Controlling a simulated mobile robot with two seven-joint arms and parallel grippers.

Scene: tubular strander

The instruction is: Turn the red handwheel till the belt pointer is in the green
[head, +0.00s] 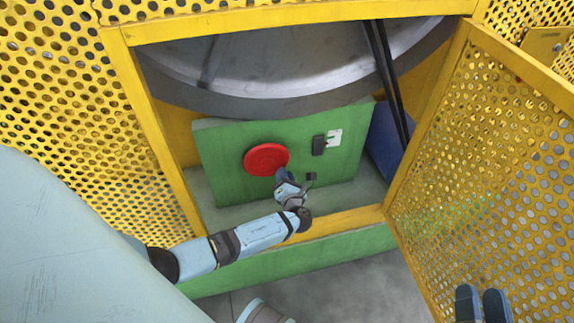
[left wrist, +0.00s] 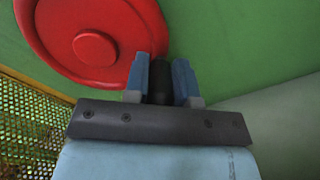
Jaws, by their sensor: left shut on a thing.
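The red handwheel (head: 266,159) is mounted on a green panel (head: 225,150) inside the opened yellow guard. My left gripper (head: 283,174) is at the wheel's lower right edge. In the left wrist view, its two blue fingers (left wrist: 161,82) are shut on a black handle (left wrist: 161,80) beside the rim of the red handwheel (left wrist: 85,35). A white gauge plate (head: 334,138) with a black block (head: 318,145) sits right of the wheel; the pointer and green zone are too small to make out. My right gripper (head: 483,304) shows two parted fingertips at the bottom right, with nothing between them.
A yellow perforated door (head: 490,170) stands open on the right. A yellow frame (head: 150,130) edges the opening. A large grey drum (head: 290,65) is above the panel, with black belts (head: 388,80) at its right. Grey floor (head: 340,285) lies in front.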

